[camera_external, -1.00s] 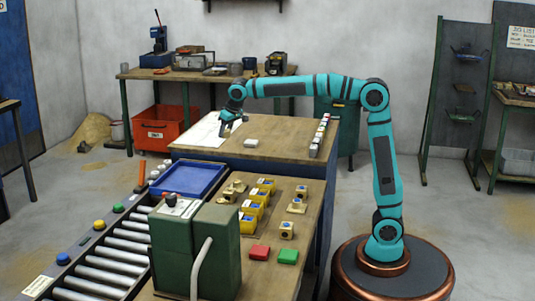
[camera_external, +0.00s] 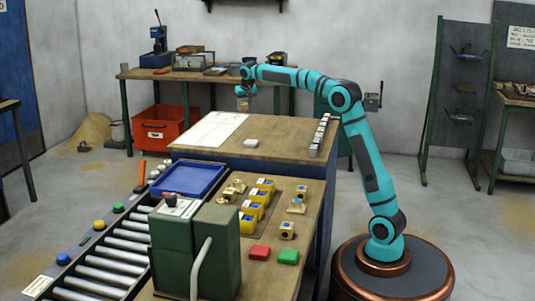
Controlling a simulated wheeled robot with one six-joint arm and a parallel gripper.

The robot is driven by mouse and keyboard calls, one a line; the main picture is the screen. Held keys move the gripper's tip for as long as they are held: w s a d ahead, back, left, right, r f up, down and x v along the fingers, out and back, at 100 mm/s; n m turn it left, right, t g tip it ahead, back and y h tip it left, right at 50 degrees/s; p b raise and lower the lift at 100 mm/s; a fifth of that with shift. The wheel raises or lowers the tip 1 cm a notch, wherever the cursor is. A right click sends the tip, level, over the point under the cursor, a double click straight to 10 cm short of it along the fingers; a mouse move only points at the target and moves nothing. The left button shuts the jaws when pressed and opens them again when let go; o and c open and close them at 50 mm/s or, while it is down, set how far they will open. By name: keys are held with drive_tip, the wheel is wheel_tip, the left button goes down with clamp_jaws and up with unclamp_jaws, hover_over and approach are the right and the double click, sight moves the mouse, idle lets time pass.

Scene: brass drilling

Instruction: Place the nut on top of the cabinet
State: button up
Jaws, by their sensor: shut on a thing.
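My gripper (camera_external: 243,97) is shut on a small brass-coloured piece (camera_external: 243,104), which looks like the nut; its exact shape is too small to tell. It hangs below the fingers, in the air, apart from any surface. In the picture it lies just above the far edge of the cabinet (camera_external: 285,140), which has a wooden top and blue sides. Its exact height and depth over the top cannot be told.
On the cabinet top lie a white sheet (camera_external: 212,130), a small pale block (camera_external: 251,142) and a row of small blocks (camera_external: 319,136) at the right edge. In front, a bench holds a blue tray (camera_external: 188,180), yellow bins (camera_external: 250,212) and several brass parts.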

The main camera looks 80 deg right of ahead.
drive_tip(key=s+d+m, duration=0.2)
drive_tip(key=s+d, duration=0.2)
drive_tip(key=d, duration=1.1)
drive_tip(key=shift+h, duration=0.3)
drive_tip(key=shift+s+d+f, duration=0.1)
drive_tip(key=shift+f, duration=2.6)
drive_tip(key=shift+s+d+f, duration=0.1)
drive_tip(key=shift+f, duration=2.55)
drive_tip(key=shift+f, duration=0.1)
drive_tip(key=o, duration=1.2)
drive_tip(key=shift+g, duration=0.3)
drive_tip(key=shift+o, duration=0.2)
drive_tip(key=v, duration=1.2)
